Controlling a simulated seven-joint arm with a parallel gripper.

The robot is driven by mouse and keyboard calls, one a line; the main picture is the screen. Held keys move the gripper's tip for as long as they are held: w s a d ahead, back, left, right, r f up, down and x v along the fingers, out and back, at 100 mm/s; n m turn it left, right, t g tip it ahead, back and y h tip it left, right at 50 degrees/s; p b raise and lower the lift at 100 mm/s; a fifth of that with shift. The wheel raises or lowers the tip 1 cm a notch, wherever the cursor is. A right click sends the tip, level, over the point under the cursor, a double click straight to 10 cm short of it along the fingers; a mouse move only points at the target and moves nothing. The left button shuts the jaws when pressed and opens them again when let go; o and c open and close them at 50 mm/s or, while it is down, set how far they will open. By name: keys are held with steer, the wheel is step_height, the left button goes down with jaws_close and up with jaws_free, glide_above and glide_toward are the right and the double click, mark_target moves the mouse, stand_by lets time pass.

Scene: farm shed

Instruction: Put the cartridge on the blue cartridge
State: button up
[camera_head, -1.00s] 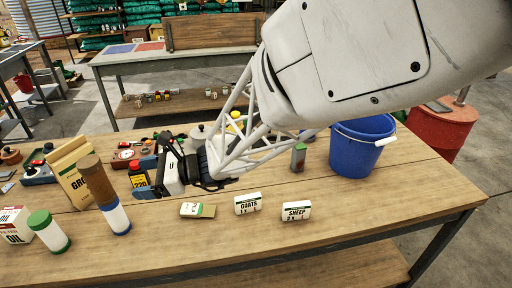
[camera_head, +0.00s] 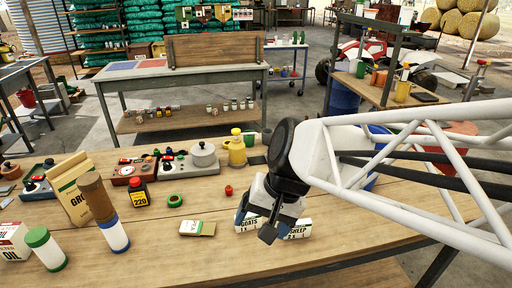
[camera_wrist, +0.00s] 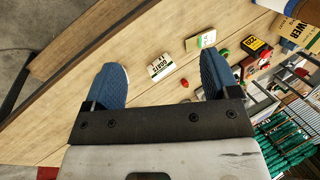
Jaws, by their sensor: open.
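My gripper (camera_head: 256,222) is open and empty, well to the right, over the small GOATS and SHEEP boxes. In the wrist view its two blue fingers are spread wide, with the GOATS box (camera_wrist: 162,67) showing beyond the gap.
A SHEEP box (camera_head: 298,229) is partly hidden by my gripper. A green-and-tan packet (camera_head: 197,228), a 220 bottle (camera_head: 139,194), a green ring (camera_head: 174,200) and a paper bag (camera_head: 72,186) stand or lie nearby. The bench front centre is clear.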

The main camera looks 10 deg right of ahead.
steer(key=s+d+r+n+t+h, duration=0.1)
steer(key=s+d+n+h, duration=0.2)
steer(key=d, duration=0.6)
steer(key=shift+s+r+t+h, duration=0.3)
steer(key=shift+r+t+h, duration=0.1)
steer(key=shift+h, duration=0.3)
